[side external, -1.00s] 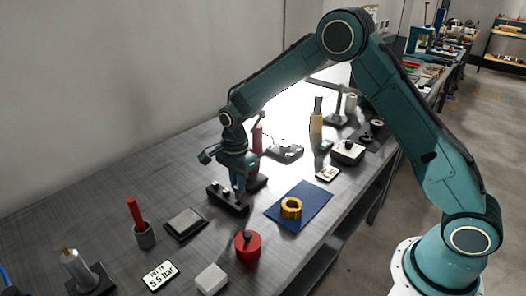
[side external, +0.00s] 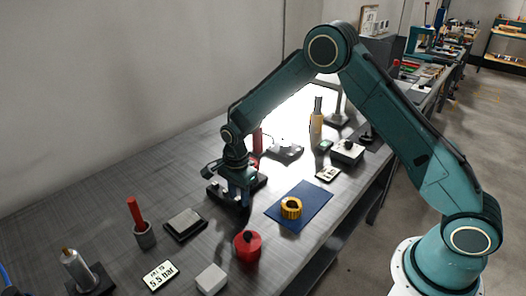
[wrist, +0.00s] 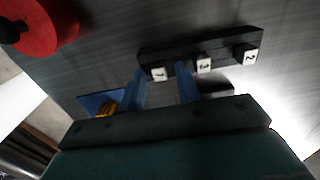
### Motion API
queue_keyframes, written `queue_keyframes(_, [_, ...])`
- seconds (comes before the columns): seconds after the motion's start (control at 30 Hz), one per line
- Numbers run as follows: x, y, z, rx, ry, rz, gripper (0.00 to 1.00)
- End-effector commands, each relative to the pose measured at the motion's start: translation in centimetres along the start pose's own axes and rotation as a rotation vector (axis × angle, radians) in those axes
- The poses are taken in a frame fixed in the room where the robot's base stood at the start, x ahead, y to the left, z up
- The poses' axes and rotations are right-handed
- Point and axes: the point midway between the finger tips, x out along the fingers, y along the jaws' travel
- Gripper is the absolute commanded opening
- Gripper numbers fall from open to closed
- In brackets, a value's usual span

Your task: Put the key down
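My gripper (side external: 239,200) is low over a black block (side external: 216,193) on the grey bench, and hides part of it in the side view. In the wrist view my gripper's two blue fingers (wrist: 161,92) stand apart, with bare bench showing between them. There the black block (wrist: 170,49) lies just beyond the fingertips, with white numbered tags along its edge. I cannot make out a key in either view, and cannot tell whether the fingertips touch the block.
A red cylinder with a black knob (side external: 247,246) stands in front of the block. A blue mat (side external: 317,199) with a yellow ring (side external: 291,207) lies to the right. A dark tray (side external: 185,224) and a red rod in a grey cup (side external: 137,213) are left. A white block (side external: 211,279) is nearest.

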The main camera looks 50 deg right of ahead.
Motion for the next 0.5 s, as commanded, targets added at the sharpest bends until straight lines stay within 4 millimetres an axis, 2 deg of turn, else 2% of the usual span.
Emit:
queue_keyframes(0.33, [-0.12, -0.02, 0.0, 0.0, 0.0, -0.001, 0.36])
queue_keyframes(0.5, [-0.85, -0.07, 0.01, 0.0, 0.0, -0.003, 0.36])
